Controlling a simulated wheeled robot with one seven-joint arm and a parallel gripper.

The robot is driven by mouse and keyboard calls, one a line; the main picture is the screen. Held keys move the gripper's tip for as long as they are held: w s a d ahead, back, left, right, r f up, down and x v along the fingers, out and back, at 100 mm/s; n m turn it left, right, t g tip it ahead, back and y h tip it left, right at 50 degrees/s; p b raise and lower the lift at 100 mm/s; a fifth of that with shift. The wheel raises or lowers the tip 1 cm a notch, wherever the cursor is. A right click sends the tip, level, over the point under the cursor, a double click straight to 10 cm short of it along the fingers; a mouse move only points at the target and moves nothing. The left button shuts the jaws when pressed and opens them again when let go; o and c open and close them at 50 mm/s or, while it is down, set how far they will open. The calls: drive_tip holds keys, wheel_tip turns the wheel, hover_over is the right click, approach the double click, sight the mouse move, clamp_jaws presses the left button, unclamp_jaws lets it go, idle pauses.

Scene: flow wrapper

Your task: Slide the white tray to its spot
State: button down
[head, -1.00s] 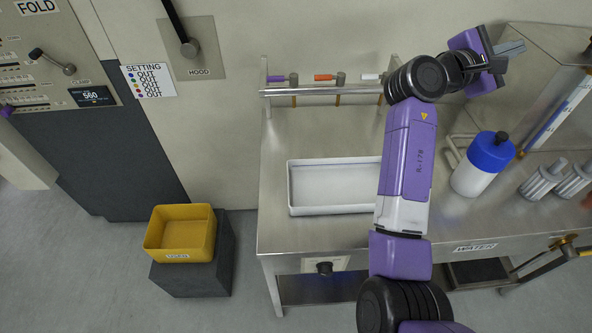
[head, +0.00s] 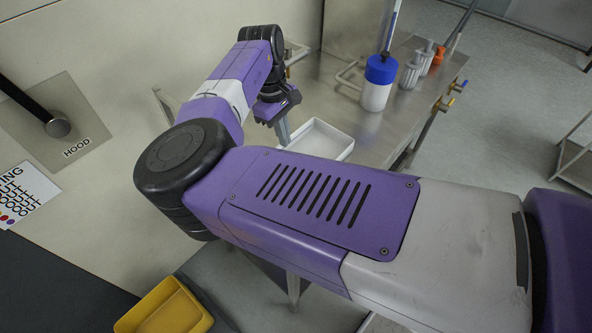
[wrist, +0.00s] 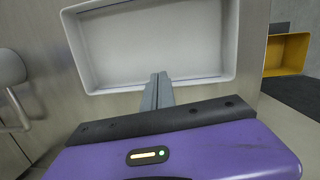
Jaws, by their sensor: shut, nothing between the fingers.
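The white tray (head: 325,139) lies flat on the steel bench and looks empty. My arm hides part of it in the head view. In the wrist view the tray (wrist: 85,60) fills the upper middle. My gripper (head: 283,135) is shut and empty, pointing down at the tray's left end in the head view. In the wrist view the closed fingertips (wrist: 158,78) overlap the tray's near rim. I cannot tell whether they touch it. No marked spot for the tray can be made out.
A blue-capped white bottle (head: 378,85) stands on the steel bench (head: 345,112), with grey canisters (head: 412,70) to its right. A yellow bin (head: 165,308) is low at the front left; it also shows in the wrist view (wrist: 287,54). The bench between tray and bottle looks clear.

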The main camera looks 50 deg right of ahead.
drive_tip(key=shift+a+m+y, duration=0.3)
drive_tip(key=shift+a, duration=0.65)
drive_tip(key=shift+s+a, duration=0.1)
drive_tip(key=shift+s, duration=0.1)
drive_tip(key=s+p, duration=0.1)
drive_tip(key=s, duration=0.6)
drive_tip(key=s+p, duration=0.1)
drive_tip(key=s, duration=0.3)
drive_tip(key=shift+s+d+r+p, duration=0.1)
drive_tip(key=shift+s+d+p, duration=0.2)
drive_tip(key=shift+s+p, duration=0.05)
drive_tip(key=shift+s+f, duration=0.15)
drive_tip(key=shift+f, duration=0.8)
